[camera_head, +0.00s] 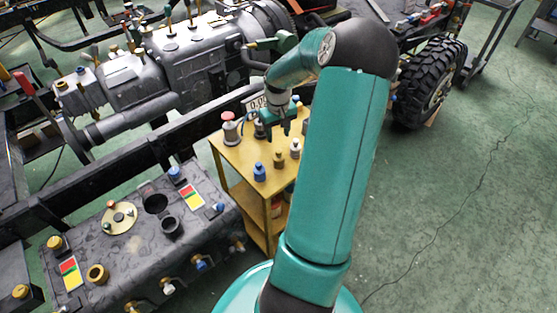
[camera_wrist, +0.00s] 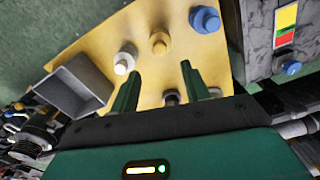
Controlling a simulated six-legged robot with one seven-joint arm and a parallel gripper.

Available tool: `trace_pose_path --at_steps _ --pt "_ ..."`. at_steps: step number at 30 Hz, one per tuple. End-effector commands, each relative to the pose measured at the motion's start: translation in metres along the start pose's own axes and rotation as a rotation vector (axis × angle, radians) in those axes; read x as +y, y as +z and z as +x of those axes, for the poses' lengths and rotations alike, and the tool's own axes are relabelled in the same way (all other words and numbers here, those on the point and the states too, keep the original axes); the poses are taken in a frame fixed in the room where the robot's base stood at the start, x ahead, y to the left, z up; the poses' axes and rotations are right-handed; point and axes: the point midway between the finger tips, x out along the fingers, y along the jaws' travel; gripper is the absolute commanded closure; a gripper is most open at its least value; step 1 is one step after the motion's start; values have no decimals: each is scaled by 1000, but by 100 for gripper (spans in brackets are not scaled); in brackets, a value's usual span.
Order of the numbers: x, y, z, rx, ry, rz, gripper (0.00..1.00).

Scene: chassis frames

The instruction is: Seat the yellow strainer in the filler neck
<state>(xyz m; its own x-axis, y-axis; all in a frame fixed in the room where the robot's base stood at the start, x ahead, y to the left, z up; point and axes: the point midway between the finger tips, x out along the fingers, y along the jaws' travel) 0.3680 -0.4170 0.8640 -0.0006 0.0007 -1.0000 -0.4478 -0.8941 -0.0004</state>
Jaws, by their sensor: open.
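A small ochre-yellow piece (camera_head: 279,158), the only one of that colour I pick out on the yellow cart, stands between a blue and a white piece; it also shows in the wrist view (camera_wrist: 160,43). I cannot see mesh on it. My gripper (camera_head: 285,127) is over the cart top, fingers apart and empty. In the wrist view my gripper (camera_wrist: 160,75) has the yellow piece ahead, roughly in line with the gap and apart from the fingers. On the dark tank (camera_head: 130,245) at the left, a short black upright neck (camera_head: 170,226) stands beside a round dark opening (camera_head: 155,204). Which is the filler neck is unclear.
The yellow cart (camera_head: 235,160) also holds a blue piece (camera_head: 259,172), a white piece (camera_head: 295,149) and a red-topped piece (camera_head: 229,129). A grey open bin (camera_wrist: 75,88) is at the cart's edge. A dark chassis rail runs behind.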

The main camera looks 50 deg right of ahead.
Motion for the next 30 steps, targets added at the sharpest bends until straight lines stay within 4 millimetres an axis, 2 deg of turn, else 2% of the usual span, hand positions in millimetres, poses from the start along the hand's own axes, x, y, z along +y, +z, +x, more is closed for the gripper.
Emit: trace_pose_path --at_steps 3,11,18,21,27,30 --pt "-1 0 21 -2 -2 -2 53" --pt "-1 2 42 -1 -2 -1 53" --pt "-1 5 77 0 -1 -1 53" --pt "-1 5 83 0 -1 0 53" --pt "-1 5 83 1 1 0 53" --pt "-1 5 83 1 1 0 71"
